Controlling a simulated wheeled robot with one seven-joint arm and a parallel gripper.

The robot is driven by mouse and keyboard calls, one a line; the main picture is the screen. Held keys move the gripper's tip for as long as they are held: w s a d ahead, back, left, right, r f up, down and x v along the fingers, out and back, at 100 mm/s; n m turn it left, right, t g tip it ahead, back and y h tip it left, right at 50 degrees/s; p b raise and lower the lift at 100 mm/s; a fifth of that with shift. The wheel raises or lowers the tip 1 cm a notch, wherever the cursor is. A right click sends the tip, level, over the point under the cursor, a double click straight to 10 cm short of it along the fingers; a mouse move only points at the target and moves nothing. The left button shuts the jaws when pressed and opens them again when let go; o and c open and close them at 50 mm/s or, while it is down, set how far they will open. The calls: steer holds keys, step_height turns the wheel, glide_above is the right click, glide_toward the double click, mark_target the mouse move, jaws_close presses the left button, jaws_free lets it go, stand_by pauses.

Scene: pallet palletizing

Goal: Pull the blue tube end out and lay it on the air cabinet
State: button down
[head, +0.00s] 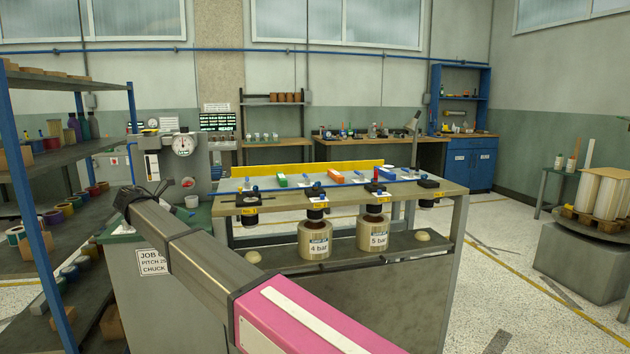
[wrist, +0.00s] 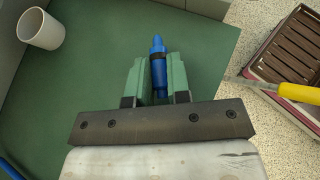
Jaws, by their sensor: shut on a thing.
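My gripper (wrist: 157,75) is shut on the blue tube end (wrist: 158,49), its two green fingers on either side in the wrist view. The tube end's tip points away, up the picture. Behind it lies a green top (wrist: 95,70), seen from above; I cannot tell whether the tube end touches it. In the head view my arm reaches left to the green-topped cabinet (head: 113,236) with a gauge; my fingers and the tube end are hidden there. I cannot tell whether this is the air cabinet.
A white cup (wrist: 41,29) stands on the green top, also seen in the head view (head: 192,201). A slatted brown box (wrist: 290,45) and a yellow-handled tool (wrist: 300,92) are at right. Shelves (head: 60,156) stand left; a workbench (head: 290,204) stands to the right.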

steer(key=shift+f, duration=0.4)
steer(key=c, duration=1)
jaws_free()
steer(key=v, duration=1)
steer(key=shift+s+a+r, duration=0.2)
steer(key=shift+s, duration=0.1)
